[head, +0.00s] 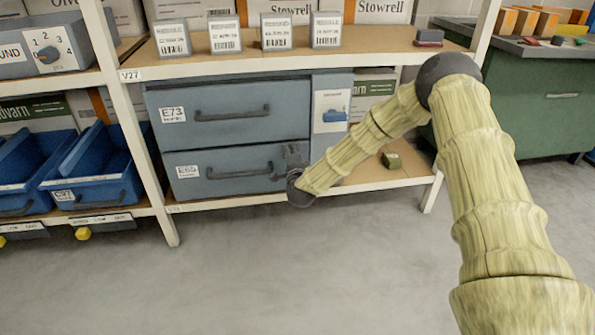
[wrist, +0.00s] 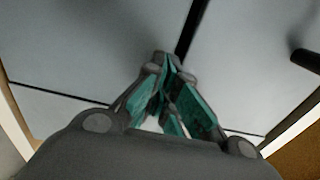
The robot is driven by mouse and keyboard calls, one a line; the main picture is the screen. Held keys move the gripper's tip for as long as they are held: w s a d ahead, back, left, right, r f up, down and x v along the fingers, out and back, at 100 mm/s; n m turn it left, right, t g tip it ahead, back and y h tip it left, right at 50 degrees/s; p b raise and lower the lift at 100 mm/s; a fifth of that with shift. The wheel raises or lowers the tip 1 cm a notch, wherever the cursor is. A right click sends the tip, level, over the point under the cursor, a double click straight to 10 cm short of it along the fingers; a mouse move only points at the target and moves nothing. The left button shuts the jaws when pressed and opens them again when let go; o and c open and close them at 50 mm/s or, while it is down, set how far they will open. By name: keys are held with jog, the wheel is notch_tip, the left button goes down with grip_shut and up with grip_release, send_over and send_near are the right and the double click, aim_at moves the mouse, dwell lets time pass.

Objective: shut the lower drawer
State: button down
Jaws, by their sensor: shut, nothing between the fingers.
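A grey-blue cabinet has an upper drawer (head: 230,92) labelled E73 and a lower drawer (head: 225,160) labelled E65, each with a dark bar handle. The lower front looks flush or nearly flush with the upper one; I cannot tell whether a small gap is left. My gripper (head: 293,154) is at the right end of the lower drawer's front, to the right of its handle (head: 240,172). In the wrist view my gripper (wrist: 167,72) is shut and empty, its teal-padded fingers together, tips at or very close to the grey front. Contact cannot be told.
Blue bins (head: 95,172) stand at the left, beyond a white rack post (head: 140,130). A green workbench (head: 535,105) is at the right. The floor in front is clear.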

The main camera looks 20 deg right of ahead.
jog(key=s+a+p, duration=0.3)
jog(key=s+p, duration=0.1)
jog(key=s, duration=0.9)
jog(key=s+a+f+n+g+y, duration=0.35)
jog(key=s+a+f+n, duration=0.2)
jog(key=s+f, duration=0.55)
jog(key=s+a+f+n+g+y, duration=0.2)
jog(key=s+a+f+n+g, duration=0.35)
jog(key=s+f, duration=0.55)
jog(key=s+d+f+n+g+h, duration=0.1)
jog(key=s+d+f+n+g, duration=0.15)
jog(key=s, duration=0.75)
jog(key=s+d+f+n+g, duration=0.1)
jog(key=s+n+g, duration=0.2)
jog(key=s, duration=0.6)
jog(key=s+d+f+n+g+h, duration=0.1)
jog(key=s+d+n+g, duration=0.15)
jog(key=s, duration=0.75)
notch_tip(320, 180, up, 36)
jog(key=p, duration=3.6)
jog(key=shift+s+a+r+n+g+p, duration=0.15)
jog(key=shift+s+r+n+g+p, duration=0.1)
jog(key=shift+s+n+g+p, duration=0.1)
